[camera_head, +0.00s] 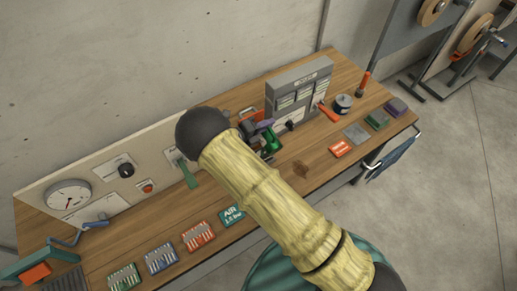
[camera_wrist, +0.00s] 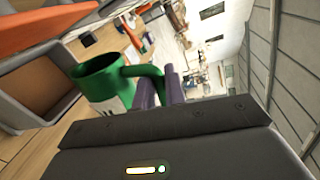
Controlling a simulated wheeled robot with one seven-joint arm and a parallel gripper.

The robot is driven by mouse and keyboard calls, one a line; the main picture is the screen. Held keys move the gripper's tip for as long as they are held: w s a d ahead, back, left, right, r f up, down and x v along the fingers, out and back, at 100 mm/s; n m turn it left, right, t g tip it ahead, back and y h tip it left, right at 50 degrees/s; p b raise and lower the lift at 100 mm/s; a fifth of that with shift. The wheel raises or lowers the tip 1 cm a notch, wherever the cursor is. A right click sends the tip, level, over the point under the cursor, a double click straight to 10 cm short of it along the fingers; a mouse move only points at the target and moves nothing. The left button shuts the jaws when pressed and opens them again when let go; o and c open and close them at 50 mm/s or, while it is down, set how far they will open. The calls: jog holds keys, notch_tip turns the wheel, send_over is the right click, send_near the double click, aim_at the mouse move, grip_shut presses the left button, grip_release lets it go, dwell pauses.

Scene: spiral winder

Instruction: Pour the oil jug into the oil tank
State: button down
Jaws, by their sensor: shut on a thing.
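My gripper (camera_head: 262,126) is shut on the handle of the green oil jug (camera_head: 270,144), with its purple fingers partly hidden behind my arm in the head view. In the wrist view the fingers (camera_wrist: 171,88) clasp the handle, and the open-topped jug (camera_wrist: 98,82) shows its mouth and part of a pale label. The jug's exact tilt and its contents I cannot tell. A grey open box with a brown inside (camera_wrist: 28,78), which looks like the oil tank, lies left of the jug in the wrist view. An orange panel (camera_wrist: 60,22) is beside it. I see no oil flowing.
A grey cabinet (camera_head: 292,82) with labelled panels stands behind the jug. A pale panel with a gauge (camera_head: 68,196) and a green lever (camera_head: 187,173) is at left. Coloured blocks lie along the wooden bench (camera_head: 312,178). A dark stain marks the wood near the jug.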

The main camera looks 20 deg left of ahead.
aim_at(276, 137)
jog(key=shift+s+d+r+m, duration=0.25)
jog(key=shift+s+d+m, duration=0.25)
jog(key=shift+m, duration=0.1)
jog(key=shift+d, duration=0.1)
jog(key=shift+s+d+r+m+t+y+b, duration=0.2)
jog(key=shift+s+d+m+t, duration=0.25)
jog(key=shift+m, duration=0.4)
jog(key=shift+s+d+r+m+t+y+b, duration=0.1)
jog(key=shift+s+d+m+t+y+b, duration=0.3)
jog(key=shift+m, duration=0.45)
jog(key=shift+w+d+g, duration=0.1)
jog(key=shift+g, duration=0.15)
jog(key=shift+f, duration=0.1)
jog(key=shift+d+f+b, duration=0.1)
jog(key=shift+f+b, duration=0.05)
jog(key=shift+b, duration=0.2)
jog(key=m+b, duration=0.1)
jog(key=s+m+b, duration=0.1)
jog(key=shift+d+f+m+t, duration=0.3)
jog(key=shift+f+t, duration=0.1)
jog(key=shift+d+m+b, duration=0.15)
jog(key=shift+m+b, duration=0.15)
jog(key=shift+r, duration=0.15)
